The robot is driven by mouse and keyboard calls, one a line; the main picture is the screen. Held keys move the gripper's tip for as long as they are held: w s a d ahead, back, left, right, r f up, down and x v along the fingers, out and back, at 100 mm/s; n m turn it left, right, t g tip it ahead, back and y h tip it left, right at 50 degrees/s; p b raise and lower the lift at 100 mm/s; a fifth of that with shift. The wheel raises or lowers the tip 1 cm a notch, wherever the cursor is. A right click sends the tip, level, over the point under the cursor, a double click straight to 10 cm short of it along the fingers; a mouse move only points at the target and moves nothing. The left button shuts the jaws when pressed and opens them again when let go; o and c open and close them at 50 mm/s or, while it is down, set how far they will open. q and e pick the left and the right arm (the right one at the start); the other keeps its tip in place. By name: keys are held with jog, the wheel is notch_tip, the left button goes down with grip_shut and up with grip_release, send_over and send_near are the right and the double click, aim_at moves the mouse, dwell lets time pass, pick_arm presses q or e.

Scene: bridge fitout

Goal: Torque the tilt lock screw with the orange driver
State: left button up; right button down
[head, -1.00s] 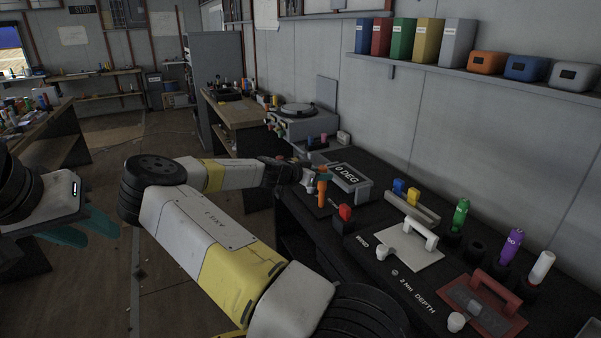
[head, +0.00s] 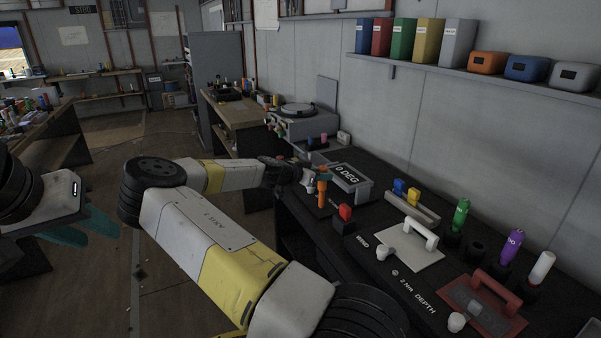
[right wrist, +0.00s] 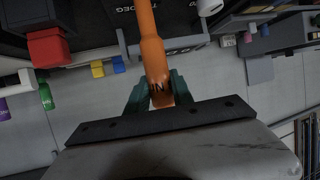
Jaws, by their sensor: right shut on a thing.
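My right gripper (right wrist: 155,92) is shut on the orange driver (right wrist: 150,50); its teal fingers show on both sides of the handle in the right wrist view. In the head view the orange driver (head: 322,187) stands upright beside the box marked "0 DEG" (head: 350,178), at the far end of the black bench. The driver's tip and the tilt lock screw cannot be made out. My left gripper (head: 92,228) hangs over the floor at the left, with teal fingers partly hidden, away from the bench.
A white plate with a handle (head: 408,243), a red tray (head: 484,304), and green (head: 460,214), purple (head: 511,245) and white (head: 541,267) upright handles occupy the nearer bench. A shelf with binders (head: 400,45) runs along the wall.

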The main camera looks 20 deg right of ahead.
dwell(0.3)
jog(key=shift+r, duration=3)
